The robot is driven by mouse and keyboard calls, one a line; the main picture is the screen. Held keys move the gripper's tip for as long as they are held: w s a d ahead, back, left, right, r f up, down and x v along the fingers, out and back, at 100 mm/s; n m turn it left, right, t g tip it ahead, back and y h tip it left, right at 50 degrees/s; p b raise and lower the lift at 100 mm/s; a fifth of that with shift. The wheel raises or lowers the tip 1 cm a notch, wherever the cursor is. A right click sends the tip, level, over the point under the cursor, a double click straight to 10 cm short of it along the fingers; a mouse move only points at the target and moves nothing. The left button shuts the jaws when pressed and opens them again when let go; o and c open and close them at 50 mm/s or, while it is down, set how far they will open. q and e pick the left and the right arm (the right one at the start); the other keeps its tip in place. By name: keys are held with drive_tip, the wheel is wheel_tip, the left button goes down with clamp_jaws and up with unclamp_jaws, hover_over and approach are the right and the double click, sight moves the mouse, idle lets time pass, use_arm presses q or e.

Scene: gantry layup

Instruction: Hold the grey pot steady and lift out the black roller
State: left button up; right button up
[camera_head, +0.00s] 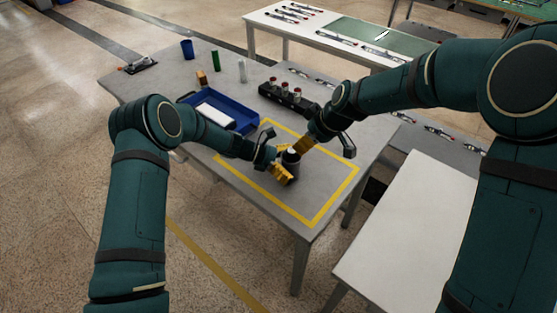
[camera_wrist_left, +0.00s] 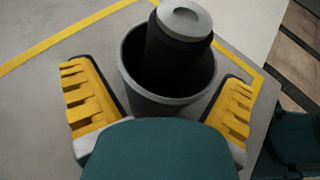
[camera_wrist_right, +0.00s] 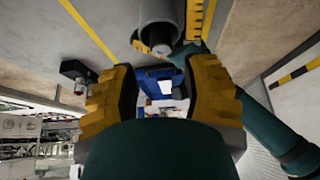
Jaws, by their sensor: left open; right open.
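The grey pot (camera_head: 291,169) stands inside the yellow-outlined area of the table. The black roller (camera_wrist_left: 176,55) stands in the pot, leaning against its rim, with a light grey end cap on top. My left gripper (camera_wrist_left: 163,88) is open, its yellow-padded fingers on either side of the pot (camera_wrist_left: 148,103), with gaps visible. My right gripper (camera_head: 326,146) is open and empty, above and right of the pot in the head view. In the right wrist view the pot (camera_wrist_right: 158,12) and the roller's end (camera_wrist_right: 161,44) show beyond the open fingers.
A blue tray (camera_head: 249,126) with a white block lies left of the pot. A black rack (camera_head: 290,97) with several red-topped items stands behind. A blue cup (camera_head: 187,49) and small cylinders stand farther back. The marked area's front is clear.

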use_arm(q)
drive_tip(key=shift+d+f, duration=0.25)
drive_tip(key=shift+d, duration=0.35)
drive_tip(key=c, duration=1.3)
use_arm(e)
drive_tip(key=o, duration=0.4)
wheel_tip(320, 180, up, 4)
drive_tip(key=n+g+h, duration=0.3)
drive_tip(key=n+h, duration=0.1)
drive_tip(key=n, duration=0.5)
hover_over(291, 150)
drive_tip(key=shift+h, duration=0.3)
drive_tip(key=f, duration=0.6)
drive_tip(key=shift+w+a, duration=0.15)
drive_tip(key=shift+a, duration=0.05)
drive_tip(key=shift+d+f, duration=0.2)
drive_tip(key=shift+f, duration=2.45)
